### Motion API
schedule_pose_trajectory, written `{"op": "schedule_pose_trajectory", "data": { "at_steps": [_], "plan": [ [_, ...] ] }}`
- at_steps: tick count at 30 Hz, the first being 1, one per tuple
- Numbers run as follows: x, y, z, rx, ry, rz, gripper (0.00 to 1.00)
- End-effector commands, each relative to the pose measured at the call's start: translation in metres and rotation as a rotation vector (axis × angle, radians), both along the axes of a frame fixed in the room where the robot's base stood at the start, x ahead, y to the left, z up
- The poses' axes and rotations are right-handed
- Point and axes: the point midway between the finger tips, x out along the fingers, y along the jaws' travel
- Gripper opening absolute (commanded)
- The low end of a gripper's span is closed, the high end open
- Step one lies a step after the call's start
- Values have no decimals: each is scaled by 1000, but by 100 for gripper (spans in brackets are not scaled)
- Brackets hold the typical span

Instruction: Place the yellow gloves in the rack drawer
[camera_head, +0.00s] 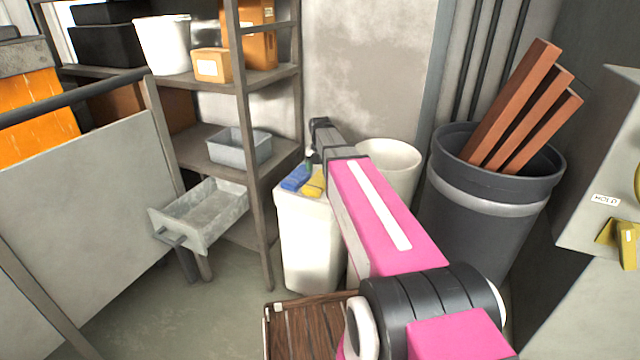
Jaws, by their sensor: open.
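A small yellow item (314,184), which looks like the yellow gloves, lies on top of a white bin (308,240), beside a blue item (297,177). The grey rack drawer (186,237) is pulled out from the lower part of the shelf rack (248,130) on the left; the part of its inside that shows looks empty. My pink arm reaches forward over the right side of the white bin. My gripper (310,157) is at its far end, above and just behind the yellow item, open and apart from it. Its fingers are small and partly hidden.
A grey tub (240,146) sits on the rack's middle shelf. A round white bin (392,165) stands behind my arm. A dark barrel (480,220) holds reddish-brown bars at right. A grey panel (85,215) stands at left. A slatted wooden pallet (305,325) lies in front.

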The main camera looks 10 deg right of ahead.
Motion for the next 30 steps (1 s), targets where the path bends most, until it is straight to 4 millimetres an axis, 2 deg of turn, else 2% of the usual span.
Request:
{"op": "schedule_pose_trajectory", "data": {
  "at_steps": [7,16,19,22,23,30],
  "plan": [
    [1,1,-34,0,2,0,83],
    [0,1,-39,0,0,0,83],
    [0,1,-39,1,1,0,50],
    [0,1,-38,0,0,0,48],
    [0,1,-38,1,1,0,44],
    [0,1,-37,0,0,0,44]
  ]
}}
